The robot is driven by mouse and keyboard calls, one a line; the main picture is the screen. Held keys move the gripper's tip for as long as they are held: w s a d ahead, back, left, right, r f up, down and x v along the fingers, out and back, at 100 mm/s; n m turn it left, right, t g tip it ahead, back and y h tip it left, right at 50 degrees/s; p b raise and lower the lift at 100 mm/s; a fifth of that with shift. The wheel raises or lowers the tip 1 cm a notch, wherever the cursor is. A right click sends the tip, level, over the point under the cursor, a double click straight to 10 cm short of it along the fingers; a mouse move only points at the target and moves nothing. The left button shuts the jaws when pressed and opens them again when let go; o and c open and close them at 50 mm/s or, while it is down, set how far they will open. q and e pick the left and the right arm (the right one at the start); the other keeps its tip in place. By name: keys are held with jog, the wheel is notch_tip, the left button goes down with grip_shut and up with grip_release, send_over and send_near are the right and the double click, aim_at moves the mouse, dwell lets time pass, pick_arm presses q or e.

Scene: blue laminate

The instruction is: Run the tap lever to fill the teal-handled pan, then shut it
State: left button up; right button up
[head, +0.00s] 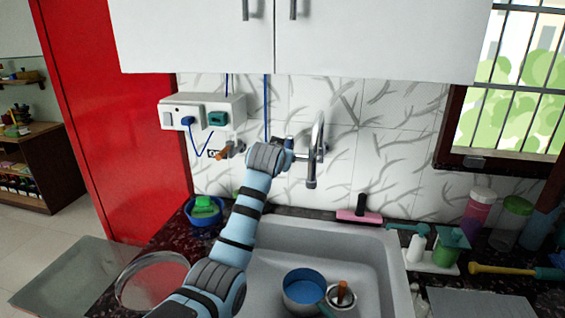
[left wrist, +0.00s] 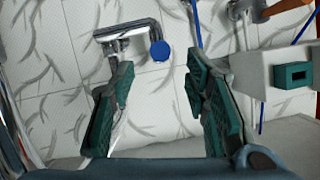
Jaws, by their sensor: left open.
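The chrome tap (head: 317,150) stands out from the tiled wall, its spout pointing down over the sink; I see no stream below it. In the left wrist view, the tap (left wrist: 118,36) has a round blue end (left wrist: 160,51), which may belong to the lever. My left gripper (left wrist: 160,78) is open and empty, with the blue end just past and between its fingertips. In the head view it is near the tap, mostly hidden by my arm. A round pan (head: 303,288), blue inside, sits in the sink with a teal handle at its lower right. I cannot tell its water level.
A steel pot (head: 342,296) with a wooden handle stands beside the pan in the white sink (head: 350,240). A pink squeegee (head: 359,216) lies behind the sink. Bottles (head: 478,212) stand at right. A socket box (head: 203,111) and an orange-handled valve (head: 224,153) are left of the tap.

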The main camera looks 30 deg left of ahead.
pick_arm(q)
jog(key=b+x, duration=0.2)
jog(key=x, duration=0.4)
grip_shut()
dwell(0.4)
